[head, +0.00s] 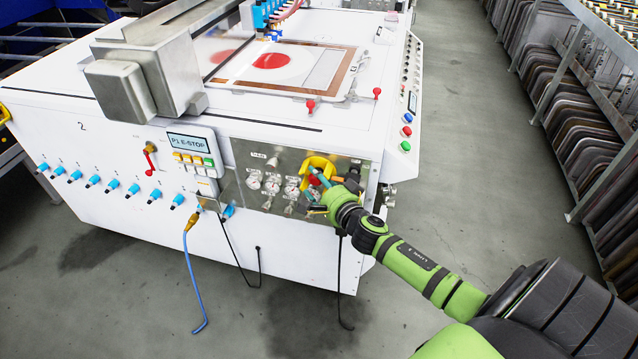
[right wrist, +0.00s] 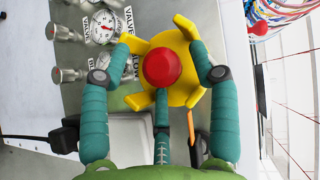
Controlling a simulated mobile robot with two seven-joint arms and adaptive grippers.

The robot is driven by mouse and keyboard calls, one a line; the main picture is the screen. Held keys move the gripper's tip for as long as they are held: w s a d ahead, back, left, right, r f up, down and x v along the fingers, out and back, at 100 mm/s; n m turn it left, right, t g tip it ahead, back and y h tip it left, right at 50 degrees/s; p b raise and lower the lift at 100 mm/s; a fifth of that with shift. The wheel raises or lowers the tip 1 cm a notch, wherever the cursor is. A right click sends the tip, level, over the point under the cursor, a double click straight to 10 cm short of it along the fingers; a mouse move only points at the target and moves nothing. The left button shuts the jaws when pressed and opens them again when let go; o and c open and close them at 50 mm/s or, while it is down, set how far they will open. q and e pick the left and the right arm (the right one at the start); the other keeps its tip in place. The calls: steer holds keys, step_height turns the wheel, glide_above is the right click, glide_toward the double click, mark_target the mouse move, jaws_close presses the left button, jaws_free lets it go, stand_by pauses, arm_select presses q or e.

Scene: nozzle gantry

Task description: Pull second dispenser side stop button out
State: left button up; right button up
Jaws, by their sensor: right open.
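The red stop button (right wrist: 162,67) sits in a yellow guard (right wrist: 172,41) with raised lobes. In the head view the yellow guard (head: 318,162) is on the steel panel at the right end of the machine's front, partly hidden by my right gripper (head: 321,184). In the right wrist view my right gripper (right wrist: 162,62) is open. Its teal fingers are spread around the button: one on the left, one on the right, and one below. The lower fingertip is close to the button; I cannot tell whether it touches. My left gripper is not in view.
A display (head: 190,142) reads "P1 E-STOP". Gauges (head: 272,184) and valves sit left of the button. A blue hose (head: 190,280) and black cables hang from the front. Racks (head: 590,130) stand at right. The floor between is clear.

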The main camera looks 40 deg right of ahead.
jaws_close()
steer(key=shift+s+a+p, duration=0.35)
steer(key=shift+s+a, duration=0.1)
steer(key=shift+a, duration=0.1)
steer(key=shift+f, duration=0.1)
jaws_free()
steer(key=shift+a, duration=0.1)
